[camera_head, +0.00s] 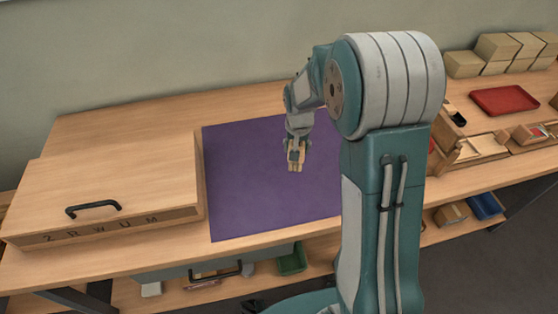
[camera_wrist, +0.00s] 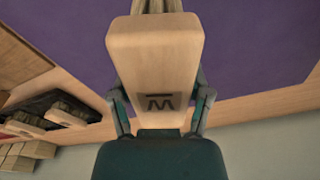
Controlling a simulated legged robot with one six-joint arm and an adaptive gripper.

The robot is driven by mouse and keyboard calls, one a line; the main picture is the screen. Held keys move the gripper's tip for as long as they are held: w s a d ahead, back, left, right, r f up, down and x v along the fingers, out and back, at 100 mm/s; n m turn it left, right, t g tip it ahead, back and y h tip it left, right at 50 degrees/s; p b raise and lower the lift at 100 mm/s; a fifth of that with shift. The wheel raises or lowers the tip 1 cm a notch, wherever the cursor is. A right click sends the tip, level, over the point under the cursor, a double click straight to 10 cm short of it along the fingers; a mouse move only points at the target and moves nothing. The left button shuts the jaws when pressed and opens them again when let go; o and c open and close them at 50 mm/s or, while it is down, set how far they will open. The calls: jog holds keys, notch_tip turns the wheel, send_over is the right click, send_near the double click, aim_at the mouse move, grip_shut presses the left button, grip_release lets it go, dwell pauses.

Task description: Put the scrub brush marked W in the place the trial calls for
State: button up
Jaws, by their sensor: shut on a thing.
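A scrub brush shows in the wrist view (camera_wrist: 155,62), with a pale wooden block and bristles at the top edge of the picture. Its dark mark reads as a W with a bar above it in this view; turned half round, it would read as an M with a bar below. My gripper (camera_head: 296,160) is shut on the brush, its fingers on either side of the block, over the purple mat (camera_head: 245,205). A wooden box (camera_head: 110,185) with a black handle stands at the left; its front edge bears a row of small letters, seemingly Z R W U M.
A red tray (camera_head: 504,101) and several wooden blocks (camera_head: 510,45) sit on the bench at the right. Wooden holders with dark contents (camera_head: 480,147) are nearer. A green bin (camera_head: 291,259) is on the shelf below. The visible mat is clear.

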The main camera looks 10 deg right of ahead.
jog(key=s+d+r+m+g+h, duration=0.1)
jog(key=s+d+r+m, duration=0.3)
jog(key=m, duration=0.3)
jog(key=s+d+r+m, duration=0.2)
jog(key=s+d+m, duration=0.2)
jog(key=d+m, duration=0.3)
send_over(292, 170)
jog(key=s+d, duration=0.1)
jog(key=d, duration=0.4)
notch_tip(292, 170, down, 4)
jog(key=a+f, duration=0.2)
jog(key=f, duration=0.1)
jog(key=w+a+f, duration=0.1)
jog(key=a+f, duration=0.1)
jog(key=a, duration=0.1)
jog(key=shift+w+f, duration=0.15)
jog(key=shift+f, duration=0.25)
jog(key=shift+a+f, duration=0.15)
jog(key=shift+f, duration=1.6)
jog(key=shift+f, duration=0.1)
jog(key=o, duration=1.3)
